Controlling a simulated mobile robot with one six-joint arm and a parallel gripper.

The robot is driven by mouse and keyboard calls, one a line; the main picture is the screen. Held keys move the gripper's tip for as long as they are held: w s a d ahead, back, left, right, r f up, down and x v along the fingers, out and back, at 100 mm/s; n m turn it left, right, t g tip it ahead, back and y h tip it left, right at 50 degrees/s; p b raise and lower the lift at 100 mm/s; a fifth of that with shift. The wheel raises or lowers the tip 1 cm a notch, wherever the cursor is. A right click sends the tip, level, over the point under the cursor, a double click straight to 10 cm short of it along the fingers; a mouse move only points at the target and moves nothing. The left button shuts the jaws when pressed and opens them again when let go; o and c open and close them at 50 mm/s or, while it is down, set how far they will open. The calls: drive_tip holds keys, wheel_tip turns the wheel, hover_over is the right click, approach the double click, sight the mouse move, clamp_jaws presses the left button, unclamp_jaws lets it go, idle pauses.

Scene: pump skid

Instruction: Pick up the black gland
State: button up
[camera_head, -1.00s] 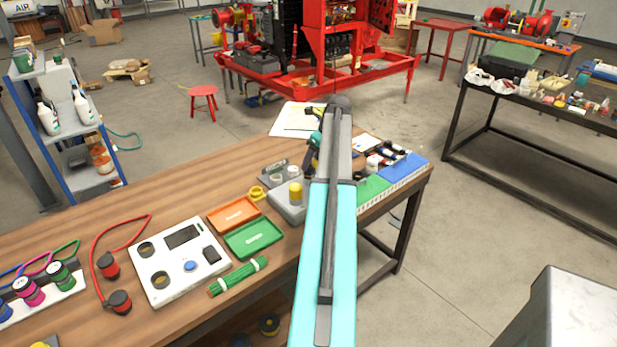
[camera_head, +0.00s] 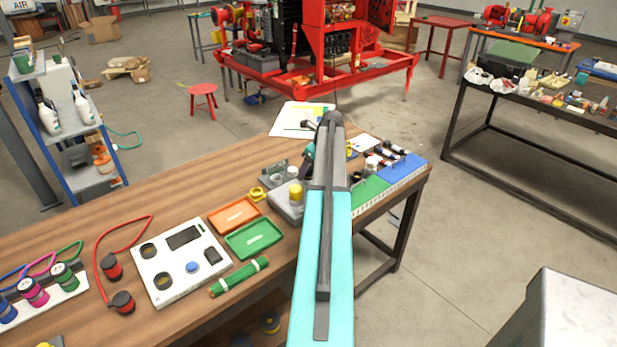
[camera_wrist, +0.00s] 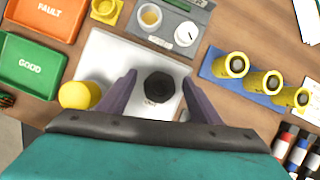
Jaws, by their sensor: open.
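The black gland (camera_wrist: 160,87) is a dark, roughly six-sided piece on a pale grey plate (camera_wrist: 95,58) in the wrist view. My gripper (camera_wrist: 158,80) is open, with its two purple fingers on either side of the gland and gaps left and right of it. I cannot tell how high the fingers are above the plate. In the head view my arm hides the gland, and the gripper's fingertips do not show clearly.
A yellow cylinder (camera_wrist: 80,95) stands on the plate just left of my left finger. A blue holder (camera_wrist: 222,72) with yellow-rimmed cylinders lies to the right. An orange tray (camera_head: 235,215) and a green tray (camera_head: 254,238) lie left. A grey block with round pieces (camera_wrist: 200,12) is behind.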

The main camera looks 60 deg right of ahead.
idle(0.5)
drive_tip(key=c, duration=1.3)
drive_tip(key=shift+o, duration=0.2)
drive_tip(key=shift+r, duration=0.15)
drive_tip(key=shift+r+b, duration=0.75)
drive_tip(key=shift+r, duration=0.6)
drive_tip(key=shift+s+a+r, duration=0.15)
drive_tip(key=shift+a+r, duration=0.05)
drive_tip(key=shift+r, duration=0.05)
drive_tip(key=s+a+r+b, duration=0.1)
drive_tip(key=s+a+b, duration=0.3)
drive_tip(key=s+a, duration=0.6)
drive_tip(key=shift+s+a+r, duration=0.25)
drive_tip(key=shift+s+a, duration=0.15)
drive_tip(key=shift+s, duration=0.1)
